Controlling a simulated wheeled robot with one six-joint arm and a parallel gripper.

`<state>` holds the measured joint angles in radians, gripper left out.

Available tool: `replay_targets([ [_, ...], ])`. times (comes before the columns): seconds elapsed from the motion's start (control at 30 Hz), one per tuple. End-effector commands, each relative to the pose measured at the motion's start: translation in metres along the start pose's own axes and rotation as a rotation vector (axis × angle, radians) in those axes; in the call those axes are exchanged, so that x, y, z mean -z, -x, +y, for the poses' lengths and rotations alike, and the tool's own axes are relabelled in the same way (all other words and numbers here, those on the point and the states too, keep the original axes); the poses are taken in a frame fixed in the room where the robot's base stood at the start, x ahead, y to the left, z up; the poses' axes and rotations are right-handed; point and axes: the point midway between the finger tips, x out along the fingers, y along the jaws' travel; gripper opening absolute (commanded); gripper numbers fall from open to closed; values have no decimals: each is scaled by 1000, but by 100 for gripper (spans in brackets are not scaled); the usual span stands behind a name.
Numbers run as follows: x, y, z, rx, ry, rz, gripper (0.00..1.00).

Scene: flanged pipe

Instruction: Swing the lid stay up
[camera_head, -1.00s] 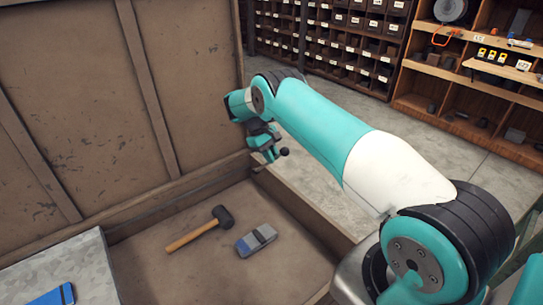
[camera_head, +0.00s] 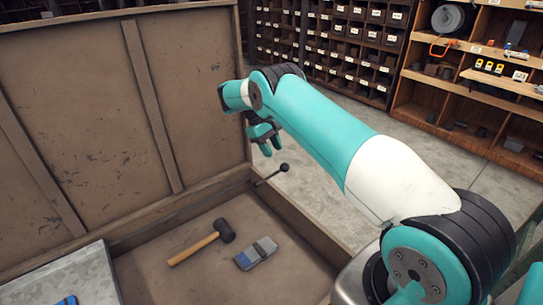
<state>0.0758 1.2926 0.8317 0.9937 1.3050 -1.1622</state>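The lid stay is a thin dark rod with a black ball knob (camera_head: 284,168). It sticks up at a slant from the right rim of the wooden chest (camera_head: 310,228), near the hinge corner of the raised lid (camera_head: 95,110). My gripper (camera_head: 271,149) points down just above and left of the knob. Its two teal fingers look parted, with nothing between them, and it appears apart from the stay. The rod's lower end is small and hard to make out.
A hammer (camera_head: 205,241) and a grey-blue block (camera_head: 256,253) lie on the chest floor. A grey metal panel (camera_head: 75,275) covers the front left. Shelves with bins (camera_head: 345,45) stand behind. Concrete floor (camera_head: 345,150) lies open right of the chest.

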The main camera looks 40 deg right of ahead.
Motion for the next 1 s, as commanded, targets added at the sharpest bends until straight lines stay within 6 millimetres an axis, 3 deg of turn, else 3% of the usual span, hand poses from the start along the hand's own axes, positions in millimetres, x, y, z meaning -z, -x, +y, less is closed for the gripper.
replay_targets([
  [0.03,-8,17,2,0,2,-1,38],
  [0.1,-14,29,4,0,1,-1,38],
  [0.5,-40,83,12,0,1,-2,38],
  [1.0,-44,93,13,0,1,-1,38],
])
